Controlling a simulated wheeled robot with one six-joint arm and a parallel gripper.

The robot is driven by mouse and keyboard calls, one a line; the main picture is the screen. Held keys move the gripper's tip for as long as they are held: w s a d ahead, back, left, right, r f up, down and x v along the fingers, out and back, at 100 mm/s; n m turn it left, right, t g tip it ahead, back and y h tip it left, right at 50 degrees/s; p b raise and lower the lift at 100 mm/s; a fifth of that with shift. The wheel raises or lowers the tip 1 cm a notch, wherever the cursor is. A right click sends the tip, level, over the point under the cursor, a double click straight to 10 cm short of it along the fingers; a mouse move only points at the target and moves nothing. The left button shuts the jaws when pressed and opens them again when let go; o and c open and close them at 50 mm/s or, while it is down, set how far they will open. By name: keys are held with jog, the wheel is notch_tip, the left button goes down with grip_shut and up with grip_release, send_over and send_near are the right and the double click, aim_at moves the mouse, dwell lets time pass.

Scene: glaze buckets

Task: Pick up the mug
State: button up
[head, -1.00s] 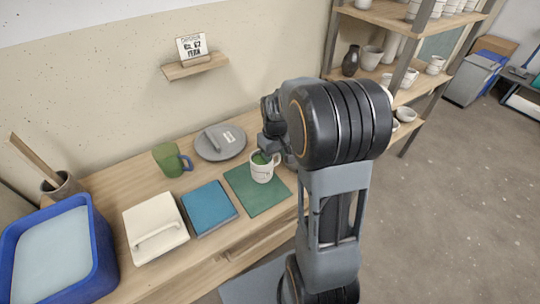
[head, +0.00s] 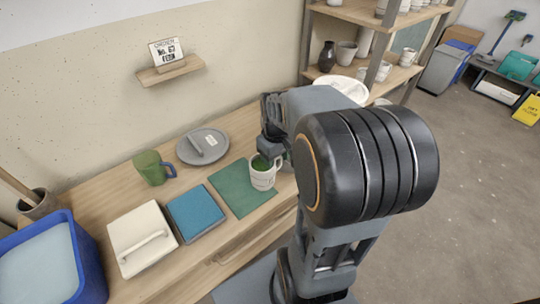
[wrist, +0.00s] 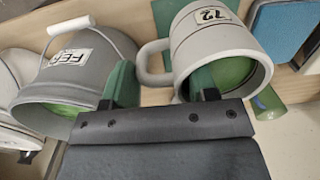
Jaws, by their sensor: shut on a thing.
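A white mug (head: 263,178) with dark marks on its side and a green inside is at the right part of the green mat (head: 228,192). Whether its base is clear of the mat I cannot tell for sure. My gripper (wrist: 163,88) is shut on the mug, one green finger inside its mouth and the other outside, by the handle. In the wrist view the mug (wrist: 222,38) is pale, with a "72" label. A green mug (head: 149,168) with a blue handle stands apart on the left.
A grey plate (head: 186,153), a blue tile or book (head: 194,209) and a white lidded box (head: 128,232) lie on the bench. A blue tub (head: 85,262) is at front left. A labelled grey bucket (wrist: 48,82) is close beside the mug in the wrist view. Shelves (head: 374,14) stand behind.

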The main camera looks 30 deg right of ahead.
jog(key=shift+s+d+r, duration=0.15)
jog(key=shift+s+r, duration=0.15)
jog(key=shift+s, duration=0.35)
jog(key=shift+s+d+r, duration=0.15)
jog(key=shift+s+r, duration=0.15)
jog(key=shift+s, duration=0.3)
jog(key=shift+s, duration=0.1)
dwell(0.9)
jog(key=w+a+f+m, duration=0.2)
jog(key=w+a+f, duration=0.2)
jog(key=w, duration=0.5)
jog(key=w+a+f+m, duration=0.2)
jog(key=w+a+f, duration=0.3)
jog(key=w+a, duration=0.3)
jog(key=shift+w+m, duration=0.3)
jog(key=shift+w, duration=0.3)
jog(key=shift+s+f, duration=0.1)
jog(key=shift+s, duration=0.05)
